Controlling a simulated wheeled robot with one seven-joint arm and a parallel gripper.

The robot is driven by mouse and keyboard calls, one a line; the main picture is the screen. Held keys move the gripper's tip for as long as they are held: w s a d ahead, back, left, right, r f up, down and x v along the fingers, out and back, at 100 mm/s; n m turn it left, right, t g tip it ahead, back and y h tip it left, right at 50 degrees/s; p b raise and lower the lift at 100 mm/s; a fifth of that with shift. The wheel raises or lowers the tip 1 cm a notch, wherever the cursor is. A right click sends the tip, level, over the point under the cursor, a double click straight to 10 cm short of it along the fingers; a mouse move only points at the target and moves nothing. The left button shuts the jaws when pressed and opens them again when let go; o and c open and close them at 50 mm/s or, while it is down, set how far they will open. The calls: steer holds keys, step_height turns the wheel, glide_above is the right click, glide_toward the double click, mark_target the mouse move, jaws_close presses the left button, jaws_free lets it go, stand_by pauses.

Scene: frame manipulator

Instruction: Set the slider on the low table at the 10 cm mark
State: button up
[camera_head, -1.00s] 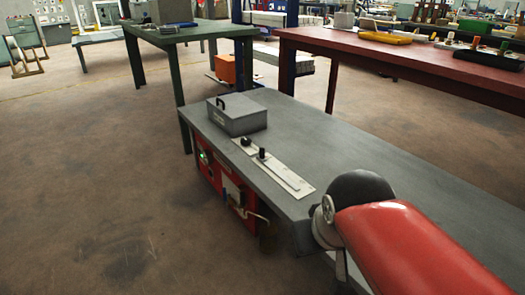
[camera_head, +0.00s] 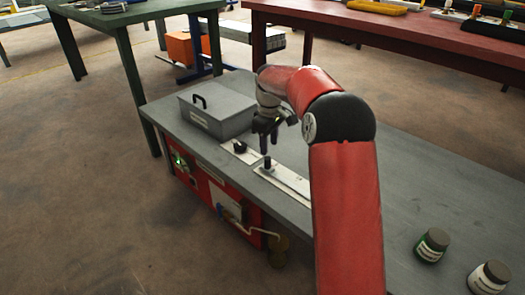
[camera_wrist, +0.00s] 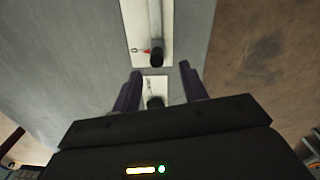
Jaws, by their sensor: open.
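The slider's black knob (camera_head: 267,162) stands upright at the left end of a long pale plate (camera_head: 290,180) on the low grey table (camera_head: 400,190). In the wrist view the knob (camera_wrist: 156,57) sits just beyond the fingertips, beside a small red pointer (camera_wrist: 147,51). My gripper (camera_head: 266,138) hangs just above the knob, pointing down. In the wrist view my gripper (camera_wrist: 160,72) is open, with nothing between its fingertips. The scale marks are too small to read, and my arm hides part of the plate.
A second small plate with a dark knob (camera_head: 240,147) lies close to the slider. A grey lidded box (camera_head: 217,112) stands behind it. A green jar (camera_head: 432,245) and a white jar (camera_head: 489,278) stand at the right. A red panel with a crank (camera_head: 235,215) is on the table's front.

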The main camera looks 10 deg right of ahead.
mark_target(268, 156)
steer(key=shift+w+f, duration=0.45)
steer(key=shift+w, duration=0.1)
steer(key=shift+w+f, duration=0.1)
steer(key=shift+f, duration=0.2)
step_height(268, 156, down, 7)
steer(key=shift+f+b, duration=0.1)
steer(key=shift+b, duration=0.3)
jaws_close()
